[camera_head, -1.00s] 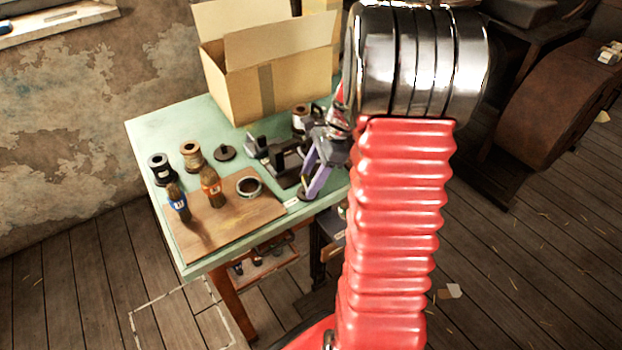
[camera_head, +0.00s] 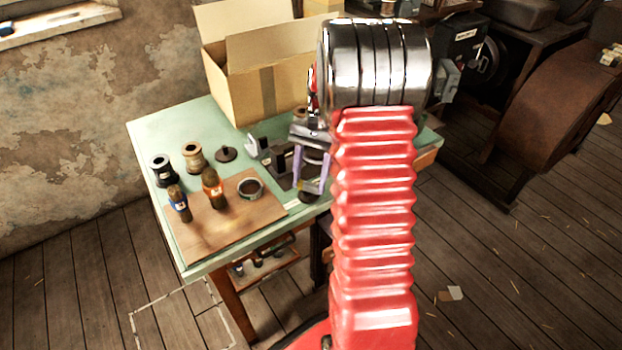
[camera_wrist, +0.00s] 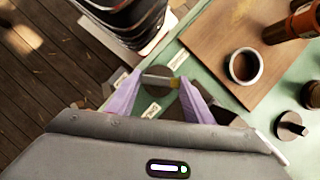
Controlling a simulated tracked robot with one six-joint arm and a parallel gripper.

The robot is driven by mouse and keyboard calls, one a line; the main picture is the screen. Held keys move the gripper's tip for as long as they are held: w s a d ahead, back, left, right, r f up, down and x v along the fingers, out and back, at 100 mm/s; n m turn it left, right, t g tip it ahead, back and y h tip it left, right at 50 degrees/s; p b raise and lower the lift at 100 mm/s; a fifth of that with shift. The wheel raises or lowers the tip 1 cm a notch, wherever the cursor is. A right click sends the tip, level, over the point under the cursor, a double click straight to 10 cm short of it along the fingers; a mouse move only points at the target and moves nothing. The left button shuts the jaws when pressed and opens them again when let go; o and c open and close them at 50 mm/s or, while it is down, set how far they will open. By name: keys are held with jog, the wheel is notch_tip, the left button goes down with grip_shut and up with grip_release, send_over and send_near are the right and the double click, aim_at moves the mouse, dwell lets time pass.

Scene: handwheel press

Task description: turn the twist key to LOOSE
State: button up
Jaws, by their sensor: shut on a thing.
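The twist key (camera_wrist: 158,82) is a dark round knob with a light grey bar across it and a yellow mark at the bar's right end in the wrist view. In the head view its dark round base (camera_head: 308,196) shows at the table's front edge, below my fingers. My gripper (camera_wrist: 160,77) has its purple fingers at both ends of the bar, shut on it. It also shows in the head view (camera_head: 310,186). Small white labels lie around the knob, one above right (camera_wrist: 179,59) and one below (camera_wrist: 152,110); their words are too small to read.
A wooden board (camera_head: 225,235) on the green table (camera_head: 143,135) carries two bottles and a round cup (camera_head: 250,188). Spools (camera_head: 193,156) stand behind it. Dark fixtures (camera_head: 280,165) are close left of my gripper. An open cardboard box (camera_head: 270,95) stands at the back.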

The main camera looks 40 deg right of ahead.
jog(key=n+h, duration=0.1)
jog(key=n, duration=0.1)
jog(key=n+g, duration=0.1)
jog(key=n, duration=0.2)
jog(key=shift+w+a+n+h, duration=0.2)
jog(key=shift+n+h, duration=0.1)
jog(key=shift+h, duration=0.1)
jog(key=n+h, duration=0.1)
jog(key=n, duration=0.1)
jog(key=n+g, duration=0.1)
jog(key=n, duration=0.2)
jog(key=shift+a+h, duration=0.1)
jog(key=shift+h, duration=0.3)
jog(key=shift+n, duration=0.3)
jog(key=o, duration=1)
jog(key=shift+o, duration=0.2)
jog(key=shift+r, duration=0.1)
jog(key=v, duration=1.3)
jog(key=shift+w+r, duration=0.2)
jog(key=shift+r, duration=0.05)
jog(key=shift+a, duration=0.1)
